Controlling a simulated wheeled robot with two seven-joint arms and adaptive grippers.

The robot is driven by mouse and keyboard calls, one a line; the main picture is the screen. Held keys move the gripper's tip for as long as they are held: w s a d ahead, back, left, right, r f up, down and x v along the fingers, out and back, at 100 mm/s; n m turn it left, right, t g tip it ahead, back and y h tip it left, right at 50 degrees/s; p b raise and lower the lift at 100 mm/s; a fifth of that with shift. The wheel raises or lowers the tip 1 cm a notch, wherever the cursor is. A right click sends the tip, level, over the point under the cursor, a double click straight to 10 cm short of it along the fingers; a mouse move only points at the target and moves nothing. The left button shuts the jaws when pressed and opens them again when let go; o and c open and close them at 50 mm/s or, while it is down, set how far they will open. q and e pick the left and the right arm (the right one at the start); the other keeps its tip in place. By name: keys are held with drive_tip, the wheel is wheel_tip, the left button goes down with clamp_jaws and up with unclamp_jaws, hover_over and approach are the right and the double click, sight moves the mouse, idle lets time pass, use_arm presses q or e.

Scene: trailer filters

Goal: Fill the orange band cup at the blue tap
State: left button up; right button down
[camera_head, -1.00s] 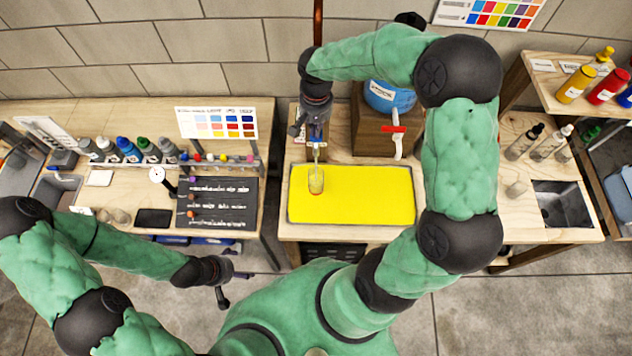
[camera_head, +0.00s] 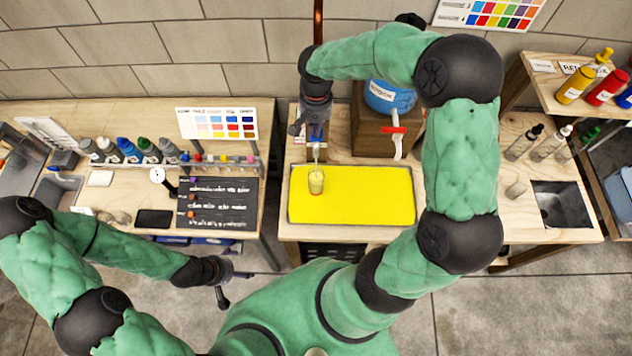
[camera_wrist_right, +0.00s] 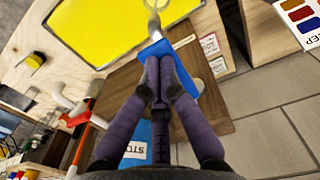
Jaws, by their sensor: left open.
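The cup (camera_head: 316,184) stands upright at the left of the yellow mat, under the blue tap (camera_head: 314,133). A pale stream runs from the spout into it, and its contents look pale. My right gripper (camera_head: 316,122) is at the blue tap. In the right wrist view, my right gripper's fingertips (camera_wrist_right: 158,60) are together against the blue lever (camera_wrist_right: 186,82), with blue showing on both sides. I see no gap between them. My left gripper (camera_head: 232,284) is open and empty, low in front of the left table.
A blue container (camera_head: 390,97) sits on a wooden block, with a red-handled tap (camera_head: 393,130) right of my right gripper. The yellow mat (camera_head: 370,195) is otherwise clear. A glass (camera_head: 516,188) and bottles stand to the right, near a sink (camera_head: 562,205).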

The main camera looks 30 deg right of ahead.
use_arm(q)
wheel_tip(320, 180, up, 5)
drive_tip(key=p, duration=0.4)
drive_tip(key=shift+f, duration=0.1)
use_arm(e)
wheel_tip(320, 180, up, 8)
